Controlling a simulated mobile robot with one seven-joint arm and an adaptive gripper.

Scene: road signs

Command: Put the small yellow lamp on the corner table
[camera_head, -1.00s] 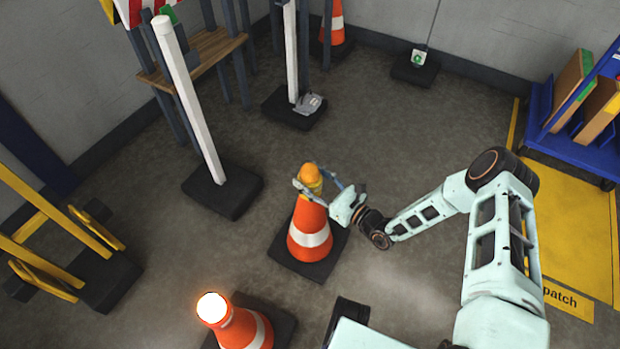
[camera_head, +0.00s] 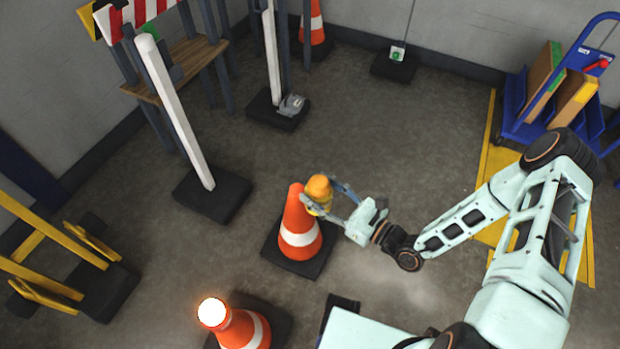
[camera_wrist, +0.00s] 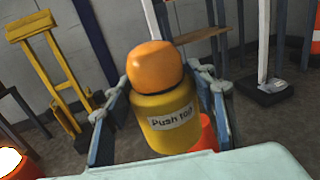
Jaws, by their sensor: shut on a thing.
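The small yellow lamp (camera_head: 319,192) has an orange dome and a yellow body. My gripper (camera_head: 325,200) is shut on it, above and just right of the tip of an orange and white cone (camera_head: 300,233). In the wrist view the lamp (camera_wrist: 167,115) stands upright between the two fingers, its label reading "Push top". A wooden table (camera_head: 185,65) stands in the back left corner, partly hidden by a white post and the striped boards; it may be the corner table.
A white post (camera_head: 176,115) on a black base stands in front of the wooden table. A second white post (camera_head: 271,60) stands right of it. A cone with a glowing lamp (camera_head: 240,325) is at the front. A blue cart (camera_head: 530,120) is at right.

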